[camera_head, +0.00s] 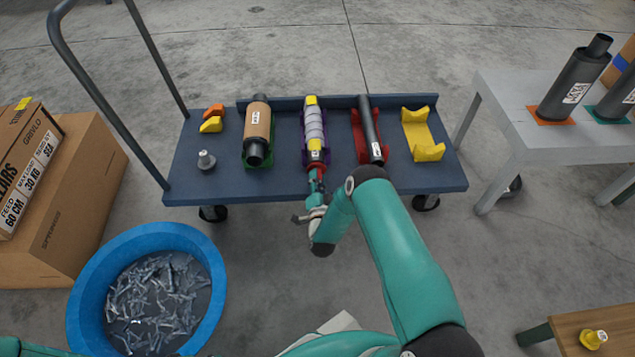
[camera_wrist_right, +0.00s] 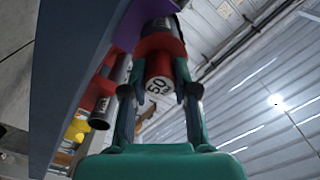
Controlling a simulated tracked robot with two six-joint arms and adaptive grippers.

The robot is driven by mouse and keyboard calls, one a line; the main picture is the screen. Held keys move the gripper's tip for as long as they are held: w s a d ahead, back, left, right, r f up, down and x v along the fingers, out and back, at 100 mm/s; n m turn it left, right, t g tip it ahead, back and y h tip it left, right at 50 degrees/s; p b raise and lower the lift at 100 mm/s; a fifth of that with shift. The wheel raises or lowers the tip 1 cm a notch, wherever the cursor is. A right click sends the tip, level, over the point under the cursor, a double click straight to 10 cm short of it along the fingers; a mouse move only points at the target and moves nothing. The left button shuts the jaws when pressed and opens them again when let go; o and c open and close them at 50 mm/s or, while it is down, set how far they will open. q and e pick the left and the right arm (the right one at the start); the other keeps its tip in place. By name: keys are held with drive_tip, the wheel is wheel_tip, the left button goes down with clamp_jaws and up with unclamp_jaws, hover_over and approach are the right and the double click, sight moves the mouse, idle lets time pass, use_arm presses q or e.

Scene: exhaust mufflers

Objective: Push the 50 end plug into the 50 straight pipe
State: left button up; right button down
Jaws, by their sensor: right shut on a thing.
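The straight pipe (camera_head: 314,125), silvery grey with yellow bands near both ends, lies in a purple cradle (camera_head: 304,153) on the blue cart, its near end toward me. My right gripper (camera_head: 317,189) is at the cart's front edge, in line with that end. It is shut on the red end plug (camera_head: 316,168). In the right wrist view the plug's round face reads "50" (camera_wrist_right: 158,84), between the fingers of my right gripper (camera_wrist_right: 160,93). The plug's flange is up against the pipe end; how deep it sits inside cannot be told. My left gripper is out of view.
The blue cart (camera_head: 215,185) also carries a brown-wrapped muffler (camera_head: 257,120), a black pipe (camera_head: 370,130) in a red cradle and an empty yellow cradle (camera_head: 421,135). A blue tub (camera_head: 90,290) of metal parts stands lower left, a grey table (camera_head: 520,110) right.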

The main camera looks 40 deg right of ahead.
sight(318, 182)
drive_tip(key=shift+w+d+b, duration=0.3)
drive_tip(key=shift+w+b, duration=0.05)
drive_tip(key=shift+w, duration=0.1)
drive_tip(key=c, duration=0.8)
unclamp_jaws()
drive_tip(key=shift+v, duration=3.75)
drive_tip(key=shift+a, duration=0.1)
